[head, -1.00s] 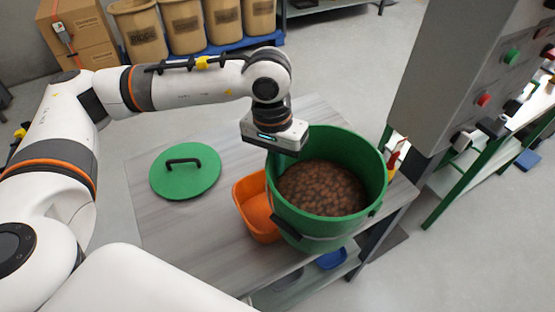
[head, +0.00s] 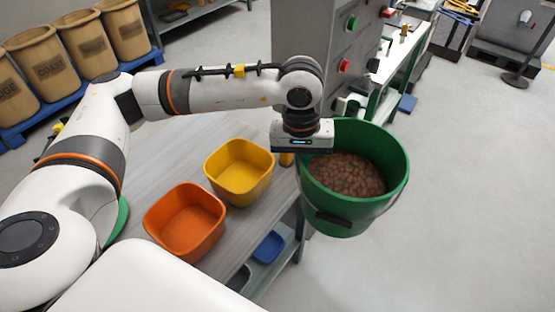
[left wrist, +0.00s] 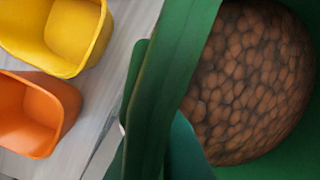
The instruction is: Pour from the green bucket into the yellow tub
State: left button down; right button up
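The green bucket (head: 338,212), partly filled with brown beans (head: 346,174), hangs beyond the table's right edge. It looks about upright. My left gripper (head: 303,153) is shut on the bucket's left rim; its fingers are mostly hidden in the head view. In the left wrist view the beans (left wrist: 250,80) fill the right side, beside the bucket's green wall (left wrist: 165,75). The yellow tub (head: 240,172) stands empty on the table, left of the bucket and apart from it. It also shows in the left wrist view (left wrist: 75,35). My right gripper is not in view.
An empty orange tub (head: 186,221) stands beside the yellow tub on the table (head: 150,160). The green lid (head: 118,222) is mostly hidden behind my arm. A grey control cabinet (head: 310,35) stands behind the bucket. Open floor lies to the right.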

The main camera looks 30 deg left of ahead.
pick_arm(q)
jog(key=w+d+f+n+p, duration=0.1)
jog(key=w+d+n, duration=0.1)
jog(key=n, duration=0.4)
jog(key=w+d+f+n+y+p, duration=0.1)
jog(key=w+d+n+p, duration=0.1)
jog(key=n, duration=0.5)
jog(key=w+d+f+n+p, duration=0.1)
jog(key=w+d+f+n, duration=0.1)
jog(key=n, duration=0.5)
jog(key=shift+w+d+y, duration=0.1)
jog(key=shift+w+y, duration=0.2)
jog(key=shift+w, duration=0.55)
jog(key=n, duration=0.1)
jog(key=d+f+n+p, duration=0.1)
jog(key=n, duration=0.3)
jog(key=shift+w+d+f, duration=0.15)
jog(key=shift+w+d, duration=0.05)
jog(key=shift+w, duration=0.1)
jog(key=n, duration=0.1)
jog(key=d+f+n+p, duration=0.1)
jog(key=n, duration=0.1)
jog(key=shift+w, duration=0.1)
jog(key=n, duration=0.1)
jog(key=d+f+n, duration=0.1)
jog(key=n, duration=0.3)
jog(key=shift+d+f+g+p, duration=0.15)
jog(key=shift+f+g+p, duration=0.15)
jog(key=shift+f+p, duration=0.1)
jog(key=shift+r, duration=0.25)
